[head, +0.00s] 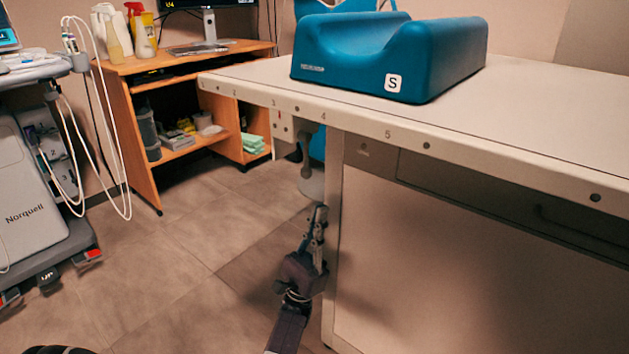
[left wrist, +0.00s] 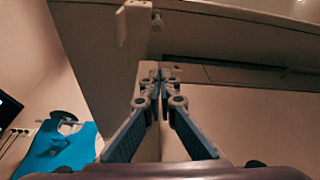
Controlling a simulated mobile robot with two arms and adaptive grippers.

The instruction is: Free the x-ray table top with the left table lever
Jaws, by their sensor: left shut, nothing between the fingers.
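The x-ray table top (head: 540,115) is a pale slab with a numbered front edge. Its underside shows in the left wrist view (left wrist: 220,35). The left table lever (head: 312,183) is a light grey handle hanging below the table edge near mark 4. In the left wrist view the lever (left wrist: 134,24) hangs at the top, beside a small round knob. My left gripper (head: 320,212) is shut and empty, pointing up just below the lever in the head view.
A blue cushion (head: 440,62) marked S rests on the table top. The table's body panel (head: 450,260) stands right of my left gripper. A wooden desk (head: 130,130) and a grey Norquell machine (head: 25,200) stand at left. The floor (head: 180,280) between is clear.

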